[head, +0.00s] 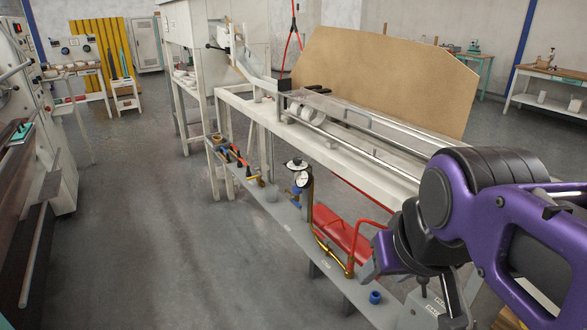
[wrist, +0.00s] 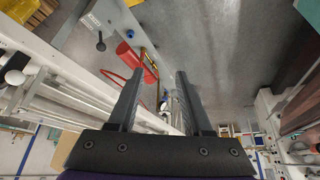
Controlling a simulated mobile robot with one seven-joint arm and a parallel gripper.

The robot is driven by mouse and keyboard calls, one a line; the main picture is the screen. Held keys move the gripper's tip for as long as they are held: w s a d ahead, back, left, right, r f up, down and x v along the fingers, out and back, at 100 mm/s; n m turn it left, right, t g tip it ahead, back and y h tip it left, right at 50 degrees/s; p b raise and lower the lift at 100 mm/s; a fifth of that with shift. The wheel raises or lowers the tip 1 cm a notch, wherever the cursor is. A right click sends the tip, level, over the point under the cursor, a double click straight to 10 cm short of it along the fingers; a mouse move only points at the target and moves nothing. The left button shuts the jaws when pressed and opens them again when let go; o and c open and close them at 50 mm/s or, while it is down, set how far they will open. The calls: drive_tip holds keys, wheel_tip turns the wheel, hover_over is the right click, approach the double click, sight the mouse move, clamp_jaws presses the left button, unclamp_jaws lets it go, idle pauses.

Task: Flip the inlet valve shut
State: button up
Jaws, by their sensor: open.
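Several valve fittings sit along a low grey shelf (head: 275,212) beside the white bench. A red-handled lever valve (head: 238,156) stands toward the far end. I cannot tell for sure which of these is the inlet valve. My gripper shows in the wrist view (wrist: 160,76) with its two dark fingers apart and nothing between them. The gripper is apart from the valves.
The white bench (head: 360,148) with rails runs alongside. The floor (head: 170,235) to the left is clear.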

drive_tip(key=shift+w+d, duration=0.15)
drive_tip(key=shift+d, duration=0.05)
